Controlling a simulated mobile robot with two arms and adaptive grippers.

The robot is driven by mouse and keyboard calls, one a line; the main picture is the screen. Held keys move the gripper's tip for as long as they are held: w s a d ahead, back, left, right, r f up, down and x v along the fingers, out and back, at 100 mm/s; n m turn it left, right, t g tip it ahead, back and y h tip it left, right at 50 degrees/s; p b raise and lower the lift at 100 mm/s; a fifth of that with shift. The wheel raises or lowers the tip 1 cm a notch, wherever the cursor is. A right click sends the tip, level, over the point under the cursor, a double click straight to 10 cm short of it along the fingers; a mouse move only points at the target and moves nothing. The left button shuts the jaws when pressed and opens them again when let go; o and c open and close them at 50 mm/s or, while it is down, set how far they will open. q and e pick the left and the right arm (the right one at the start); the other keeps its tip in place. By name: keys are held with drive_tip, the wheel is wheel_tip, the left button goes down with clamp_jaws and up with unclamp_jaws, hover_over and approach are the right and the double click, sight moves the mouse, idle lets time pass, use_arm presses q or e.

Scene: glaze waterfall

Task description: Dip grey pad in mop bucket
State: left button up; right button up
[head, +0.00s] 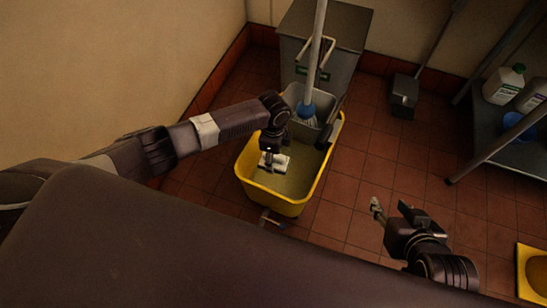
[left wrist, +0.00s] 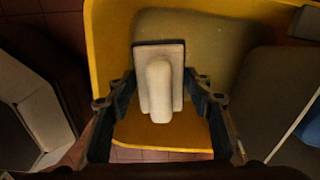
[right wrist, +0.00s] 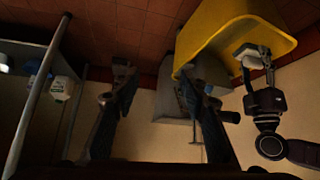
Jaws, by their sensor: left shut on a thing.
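The yellow mop bucket (head: 270,204) stands on the tiled floor, with murky liquid inside. My left gripper (head: 273,153) reaches down over its opening, shut on the pad (head: 276,163). In the left wrist view the pad's pale backing plate (left wrist: 142,66) and raised handle (left wrist: 158,93) show between the fingers. The pad's underside is hidden, with only a dark edge at the top. I cannot tell whether it touches the liquid. The pad (right wrist: 250,54) also shows at the bucket's mouth in the right wrist view. My right gripper (head: 391,208) is open and empty, right of the bucket.
A grey wringer (head: 322,100) with a blue-headed mop (head: 306,112) sits at the bucket's back. A grey cabinet (head: 345,25) stands behind. A shelf (head: 490,140) with bottles (head: 503,84) is at right, and a yellow item (head: 528,257) at lower right. Floor between is clear.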

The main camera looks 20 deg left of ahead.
use_arm(q)
drive_tip(key=shift+r+p, duration=0.4)
drive_tip(key=shift+r, duration=0.1)
wheel_tip(320, 180, up, 3)
drive_tip(key=p, duration=0.3)
drive_tip(key=shift+f, duration=0.1)
use_arm(e)
drive_tip(key=s+d+f+g+h, duration=0.1)
drive_tip(key=s+d+g, duration=0.1)
drive_tip(key=s, duration=0.3)
drive_tip(key=s+d+f+g, duration=0.1)
drive_tip(key=s+g, duration=0.2)
drive_tip(key=s, duration=0.2)
use_arm(q)
wheel_tip(320, 180, up, 2)
drive_tip(key=p, duration=0.2)
drive_tip(key=shift+r+p, duration=0.2)
drive_tip(key=shift+p, duration=0.1)
use_arm(e)
drive_tip(key=s+x, duration=0.1)
drive_tip(key=x, duration=0.8)
drive_tip(key=shift+f, duration=0.55)
